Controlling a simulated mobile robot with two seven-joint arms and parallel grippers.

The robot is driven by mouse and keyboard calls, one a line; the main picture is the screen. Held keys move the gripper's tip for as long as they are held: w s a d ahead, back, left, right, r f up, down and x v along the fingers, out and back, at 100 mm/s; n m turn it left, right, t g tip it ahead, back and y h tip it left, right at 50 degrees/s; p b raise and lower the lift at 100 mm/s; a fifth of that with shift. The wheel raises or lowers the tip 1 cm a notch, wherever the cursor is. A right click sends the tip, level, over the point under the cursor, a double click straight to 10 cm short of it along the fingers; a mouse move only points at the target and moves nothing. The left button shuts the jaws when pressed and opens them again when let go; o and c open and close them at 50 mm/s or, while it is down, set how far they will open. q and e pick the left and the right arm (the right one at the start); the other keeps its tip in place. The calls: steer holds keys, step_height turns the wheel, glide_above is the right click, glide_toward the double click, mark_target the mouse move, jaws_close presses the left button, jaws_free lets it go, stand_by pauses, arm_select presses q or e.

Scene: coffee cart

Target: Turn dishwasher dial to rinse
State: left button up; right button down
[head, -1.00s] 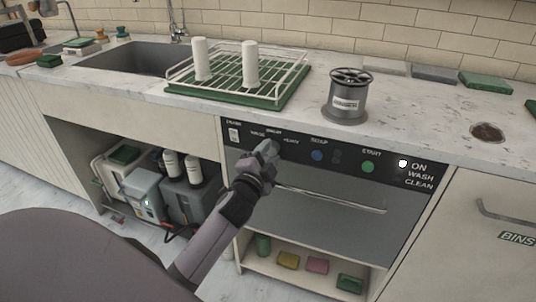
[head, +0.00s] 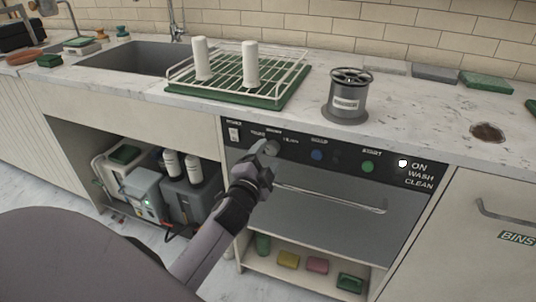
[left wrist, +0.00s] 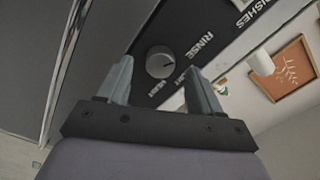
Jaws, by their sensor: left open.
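The dishwasher (head: 330,205) has a black control panel (head: 336,158) under the counter. A round grey dial (head: 272,147) sits near its left end, and it also shows in the left wrist view (left wrist: 160,62). Printed labels surround the dial, with RINSE (left wrist: 200,45) readable in the wrist view. A small dark mark shows on the dial's face; its exact setting is hard to tell. My left gripper (head: 261,153) is just in front of the dial, open. In the wrist view its fingers (left wrist: 158,78) stand apart with the dial between and beyond them. My right gripper is out of view.
A blue button (head: 317,155), a green button (head: 367,167) and a white switch (head: 233,134) share the panel. The door handle (head: 330,200) runs below. A dish rack (head: 240,75) and grey canister (head: 346,98) stand on the counter above.

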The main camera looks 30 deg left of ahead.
arm_select(q)
steer(key=v, duration=0.5)
steer(key=shift+s+d, duration=0.1)
steer(key=shift+s, duration=0.05)
stand_by(0.3)
steer(key=s+d+f+n+g+h+p, duration=0.3)
steer(key=s+d+f+p, duration=0.2)
steer(key=s, duration=0.4)
steer(key=s+d+f+n+g+h+p, duration=0.3)
steer(key=s+d, duration=0.4)
steer(key=s, duration=0.3)
steer(key=shift+d+f+n+g+p, duration=0.25)
steer(key=shift+f+n+g+p, duration=0.4)
steer(key=shift+f+p, duration=0.45)
steer(key=shift+w+r, duration=0.1)
steer(key=shift+r, duration=0.1)
